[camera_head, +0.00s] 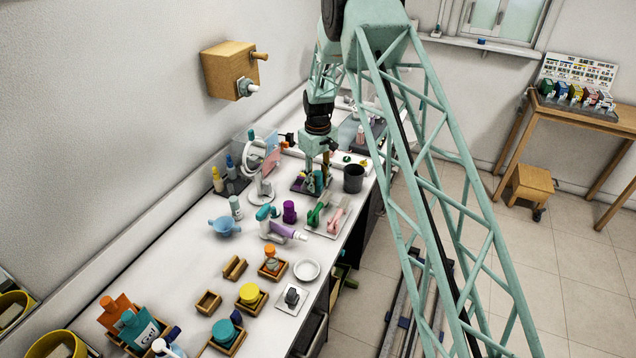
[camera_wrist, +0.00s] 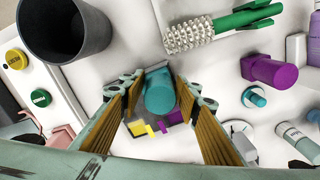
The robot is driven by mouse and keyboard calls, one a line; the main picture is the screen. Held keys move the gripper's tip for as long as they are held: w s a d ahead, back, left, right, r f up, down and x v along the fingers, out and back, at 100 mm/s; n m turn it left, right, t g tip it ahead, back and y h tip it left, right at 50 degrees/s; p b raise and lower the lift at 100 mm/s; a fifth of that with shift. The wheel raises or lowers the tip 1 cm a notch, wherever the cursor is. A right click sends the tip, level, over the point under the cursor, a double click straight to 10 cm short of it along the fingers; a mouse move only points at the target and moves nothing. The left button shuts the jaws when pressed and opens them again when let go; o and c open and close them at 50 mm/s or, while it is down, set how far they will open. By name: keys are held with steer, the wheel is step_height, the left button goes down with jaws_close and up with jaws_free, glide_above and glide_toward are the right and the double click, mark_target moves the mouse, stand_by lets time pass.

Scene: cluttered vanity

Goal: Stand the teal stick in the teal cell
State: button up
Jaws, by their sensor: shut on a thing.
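My gripper (camera_wrist: 160,92) is shut on the teal stick (camera_wrist: 160,99), whose round end shows between the golden finger pads in the wrist view. A teal patch borders the stick on its upper side; I cannot tell whether it is the stick's side or the teal cell. A yellow patch (camera_wrist: 138,128) and a purple patch (camera_wrist: 173,117) of the holder show just below the stick. In the head view my gripper (camera_head: 317,188) points down over the dark holder (camera_head: 298,186) at the back of the counter. The stick's lower end is hidden, so its seating cannot be told.
A dark cup (camera_head: 353,178) stands close right of the holder. A round mirror (camera_head: 263,186) stands to its left. A green brush (camera_head: 316,215), a pink brush (camera_head: 336,218) and a purple bottle (camera_head: 289,211) are in front. Small wooden trays fill the nearer counter.

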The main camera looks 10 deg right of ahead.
steer(key=shift+s+f, duration=0.3)
steer(key=shift+f, duration=0.2)
steer(key=o, duration=1)
steer(key=shift+w+a+f, duration=0.1)
steer(key=shift+f, duration=0.05)
steer(key=shift+w+r, duration=0.15)
steer(key=shift+r, duration=0.25)
steer(key=shift+w+r, duration=0.1)
steer(key=shift+r, duration=0.3)
step_height(320, 180, up, 10)
steer(key=shift+r, duration=0.5)
steer(key=shift+r, duration=0.1)
